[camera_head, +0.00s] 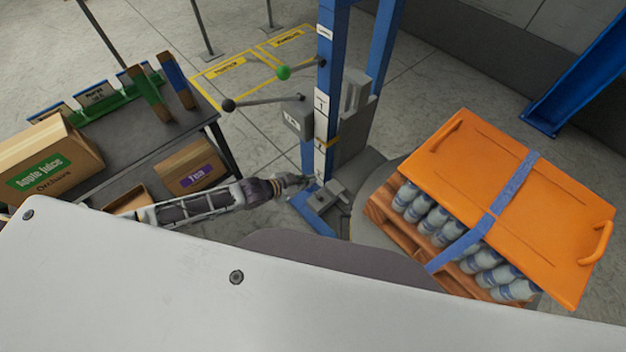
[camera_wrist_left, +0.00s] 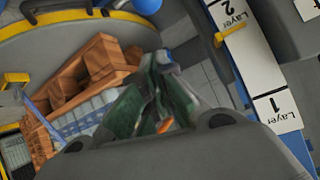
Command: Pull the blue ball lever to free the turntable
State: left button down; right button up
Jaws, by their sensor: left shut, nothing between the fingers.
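A blue rounded shape (camera_wrist_left: 147,5), perhaps the ball of the blue ball lever, shows at the top edge of the left wrist view; its rod cannot be made out. I see no blue ball in the head view. A grey round plate (camera_head: 364,229), apparently the turntable, lies under the pallet load. My left gripper (camera_head: 306,181) is at the foot of the blue post (camera_head: 329,90). Its dark green fingers (camera_wrist_left: 150,108) are shut with nothing between them, apart from the blue shape. My right gripper is not in view.
A green ball lever (camera_head: 283,72) and a black ball lever (camera_head: 229,104) stick out from the post. An orange cover (camera_head: 530,190) with a blue strap tops bottles on a wooden pallet (camera_head: 388,214). A shelf with boxes (camera_head: 186,165) stands at left.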

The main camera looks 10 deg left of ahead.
pick_arm(q)
jog(key=shift+v, duration=1.55)
jog(key=shift+a, duration=0.1)
